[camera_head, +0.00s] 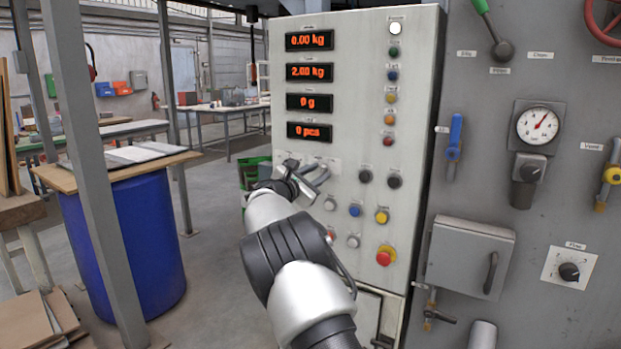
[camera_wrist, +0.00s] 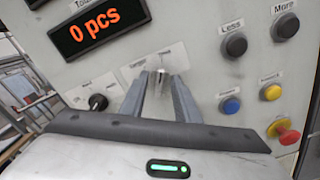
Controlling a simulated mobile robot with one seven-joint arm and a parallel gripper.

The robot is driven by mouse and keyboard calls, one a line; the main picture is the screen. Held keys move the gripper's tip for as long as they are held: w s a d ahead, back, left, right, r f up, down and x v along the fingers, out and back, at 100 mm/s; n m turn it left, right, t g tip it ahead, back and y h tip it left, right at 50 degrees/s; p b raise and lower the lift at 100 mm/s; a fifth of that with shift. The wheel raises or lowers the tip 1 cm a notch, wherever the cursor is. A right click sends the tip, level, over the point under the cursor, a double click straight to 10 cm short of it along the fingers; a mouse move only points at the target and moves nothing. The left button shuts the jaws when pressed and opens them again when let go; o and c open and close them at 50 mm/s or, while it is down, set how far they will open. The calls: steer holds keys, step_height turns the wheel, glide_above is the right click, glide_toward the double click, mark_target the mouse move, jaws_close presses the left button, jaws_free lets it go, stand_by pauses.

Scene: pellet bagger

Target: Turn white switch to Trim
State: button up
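The control panel (camera_head: 350,230) faces me. In the wrist view, a small pale switch (camera_wrist: 159,77) sits on a white label plate, between the tips of my gripper (camera_wrist: 162,84). The fingers stand apart on either side of it, and I cannot tell whether they touch it. The lettering on its plate is too small and partly hidden to read, so its setting is unclear. In the head view my gripper (camera_head: 312,172) is at the panel's left part, below the displays, and its wrist hides the switch.
A black knob (camera_wrist: 98,102) is left of my fingers. Grey, blue (camera_wrist: 230,104) and yellow (camera_wrist: 271,92) buttons and a red mushroom button (camera_wrist: 286,132) lie to the right. The "0 pcs" display (camera_wrist: 98,24) is above. A blue barrel (camera_head: 150,235) stands left of the panel.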

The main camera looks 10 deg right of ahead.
steer(key=p+v, duration=0.1)
steer(key=v, duration=1.6)
steer(key=shift+a, duration=0.15)
steer(key=shift+s, duration=0.1)
steer(key=s+d+f+m+g+y, duration=0.25)
steer(key=s+d+m+g, duration=0.8)
steer(key=s+d, duration=0.85)
steer(key=s+a+f+m+t+y, duration=0.1)
steer(key=s+a+m+y, duration=0.2)
steer(key=s, duration=0.5)
steer(key=s+a+f+m+y, duration=0.1)
steer(key=s+m+y, duration=0.1)
steer(key=s+m, duration=0.5)
steer(key=s+a+f+m+t+y, duration=0.1)
steer(key=s+a+m+y, duration=0.15)
steer(key=s, duration=0.75)
step_height(320, 180, up, 23)
steer(key=p, duration=2.2)
steer(key=shift+s+a+n+y+p, duration=0.3)
steer(key=shift+s+a+y+p, duration=0.05)
steer(key=shift+a+y+p, duration=0.05)
